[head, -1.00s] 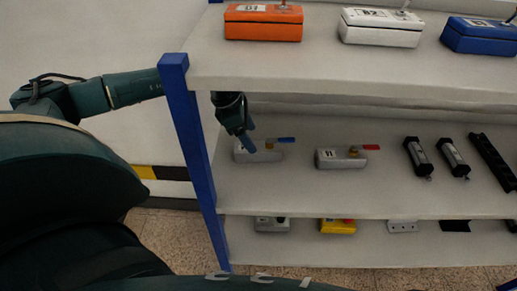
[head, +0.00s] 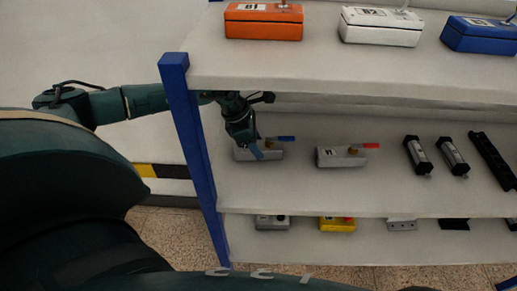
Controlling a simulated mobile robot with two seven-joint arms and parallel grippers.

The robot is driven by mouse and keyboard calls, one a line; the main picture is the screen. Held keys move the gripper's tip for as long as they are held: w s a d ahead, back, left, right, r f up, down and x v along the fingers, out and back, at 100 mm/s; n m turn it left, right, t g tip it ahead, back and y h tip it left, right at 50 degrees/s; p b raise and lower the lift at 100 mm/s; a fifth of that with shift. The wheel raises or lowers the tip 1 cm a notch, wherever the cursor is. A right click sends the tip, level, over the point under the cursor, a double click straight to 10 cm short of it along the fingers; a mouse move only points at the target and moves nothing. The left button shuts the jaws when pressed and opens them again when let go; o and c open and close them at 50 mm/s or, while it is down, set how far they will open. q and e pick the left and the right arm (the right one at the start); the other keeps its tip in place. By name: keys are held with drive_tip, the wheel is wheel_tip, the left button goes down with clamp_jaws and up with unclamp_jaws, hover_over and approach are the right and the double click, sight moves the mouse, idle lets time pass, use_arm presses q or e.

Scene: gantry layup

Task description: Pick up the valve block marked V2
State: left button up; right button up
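A grey valve block with a blue lever (head: 274,155) sits on the middle shelf at the left. Its label is hidden behind my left gripper, so I cannot read its mark. A second grey valve block with a red lever (head: 328,161) sits to its right, with a white label too small to read surely. My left gripper (head: 256,153) points down in front of the blue-lever block and overlaps it in the picture. I cannot tell whether it touches the block or how far its fingers are apart. My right gripper is out of view.
A blue rack post (head: 190,145) stands just left of my gripper, and the top shelf (head: 300,75) is above it. Two cylinders (head: 418,156) and a black strip (head: 493,161) lie further right. The middle shelf (head: 300,195) is bare in front.

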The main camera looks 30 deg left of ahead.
use_arm(q)
drive_tip(key=c, duration=0.6)
drive_tip(key=shift+r, duration=0.1)
drive_tip(key=shift+c, duration=0.2)
